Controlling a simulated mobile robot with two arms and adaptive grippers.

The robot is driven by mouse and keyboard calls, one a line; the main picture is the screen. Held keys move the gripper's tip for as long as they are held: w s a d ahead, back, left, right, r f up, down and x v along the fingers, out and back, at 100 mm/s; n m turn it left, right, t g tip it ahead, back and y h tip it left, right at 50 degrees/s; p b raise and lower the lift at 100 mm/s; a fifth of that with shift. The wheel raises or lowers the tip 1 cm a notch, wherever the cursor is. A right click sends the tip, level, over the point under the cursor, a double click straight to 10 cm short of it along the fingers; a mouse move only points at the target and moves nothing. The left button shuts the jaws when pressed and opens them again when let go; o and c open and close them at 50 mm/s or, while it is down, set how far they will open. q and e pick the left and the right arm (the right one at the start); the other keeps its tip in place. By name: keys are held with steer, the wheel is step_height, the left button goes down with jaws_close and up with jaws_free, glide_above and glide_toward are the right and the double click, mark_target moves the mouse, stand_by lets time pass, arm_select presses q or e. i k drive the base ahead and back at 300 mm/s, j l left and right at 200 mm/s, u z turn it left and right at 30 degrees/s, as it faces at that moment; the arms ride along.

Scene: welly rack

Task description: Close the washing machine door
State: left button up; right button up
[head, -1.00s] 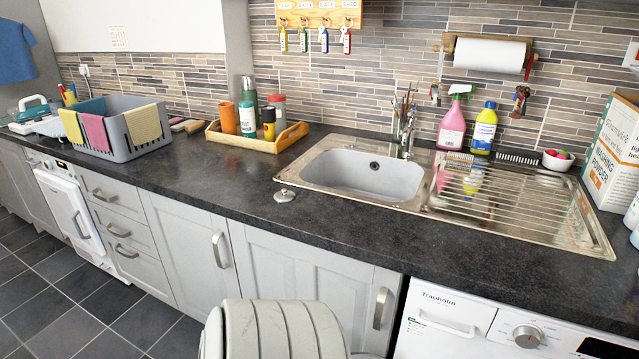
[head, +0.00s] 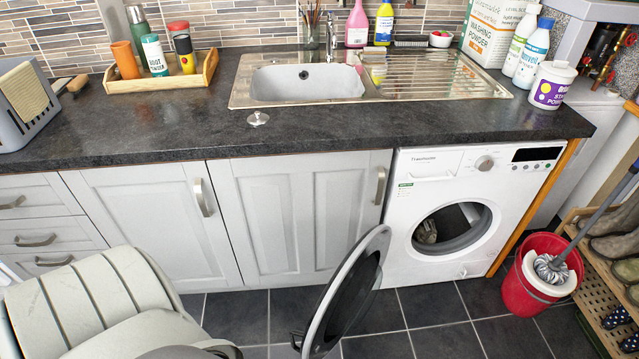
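The white washing machine (head: 400,215) stands under the counter right of centre, with its round drum opening (head: 453,228) showing. Something brownish lies inside the drum, too dark to make out. Its round door (head: 348,297) stands open, swung out from the left side of the opening into the room. The door has a grey rim and dark glass, and its near edge reaches the bottom of the view. A small dark piece, perhaps its handle, sticks out at its left edge. Neither of my grippers is in view; a pale ribbed part of mine fills the lower left.
A red bucket (head: 534,295) with a mop stands right of the machine, beside a wooden rack (head: 585,285) of boots. The dark tiled floor (head: 430,318) before the machine is clear. Grey cupboards (head: 300,215) lie to the left. The counter (head: 320,130) holds a sink, a tray and bottles.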

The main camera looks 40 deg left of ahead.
mark_target(345, 294)
steer(key=j, duration=1.65)
steer(key=k, duration=0.65)
steer(key=l+u, duration=0.05)
